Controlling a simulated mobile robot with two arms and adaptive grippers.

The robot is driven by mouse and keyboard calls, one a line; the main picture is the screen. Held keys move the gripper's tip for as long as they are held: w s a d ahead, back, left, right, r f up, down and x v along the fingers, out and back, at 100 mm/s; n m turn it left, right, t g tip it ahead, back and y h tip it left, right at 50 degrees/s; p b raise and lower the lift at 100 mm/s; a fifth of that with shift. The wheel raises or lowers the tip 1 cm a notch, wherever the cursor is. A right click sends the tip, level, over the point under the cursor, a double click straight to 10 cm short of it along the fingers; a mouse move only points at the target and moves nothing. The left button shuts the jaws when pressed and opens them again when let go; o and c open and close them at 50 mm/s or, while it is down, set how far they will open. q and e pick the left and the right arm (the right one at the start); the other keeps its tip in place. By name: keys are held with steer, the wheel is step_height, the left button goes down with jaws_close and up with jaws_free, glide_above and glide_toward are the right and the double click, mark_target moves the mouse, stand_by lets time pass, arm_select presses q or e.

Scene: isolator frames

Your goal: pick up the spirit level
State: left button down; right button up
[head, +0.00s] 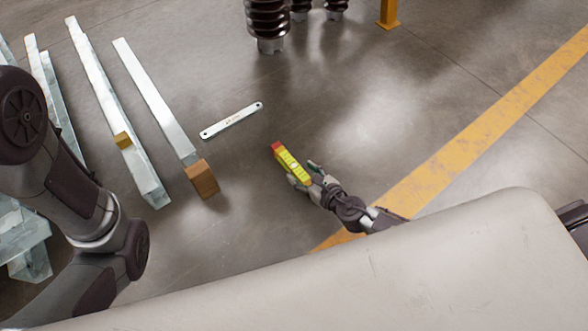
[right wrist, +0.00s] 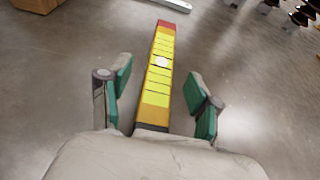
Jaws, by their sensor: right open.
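The spirit level (head: 290,163) is a yellow bar with a red end, lying on the concrete floor near the middle of the head view. It also shows in the right wrist view (right wrist: 158,75), pointing away from the camera, its near end dark. My right gripper (head: 305,176) is at the level's near end in the head view. In the right wrist view the gripper (right wrist: 160,92) is open, with one green-padded finger on each side of the level and gaps between pads and bar. My left arm is at the left of the head view; its gripper is out of frame.
Long metal beams (head: 115,115) lie at the left, with a wooden block (head: 202,179) at one end. A flat metal bar (head: 231,120) lies beyond the level. Dark ribbed insulators (head: 268,22) stand at the back. A yellow floor line (head: 470,135) runs at the right; the floor around the level is clear.

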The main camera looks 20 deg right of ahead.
mark_target(294, 169)
steer(key=shift+b+x, duration=0.4)
steer(key=shift+x, duration=1)
jaws_close()
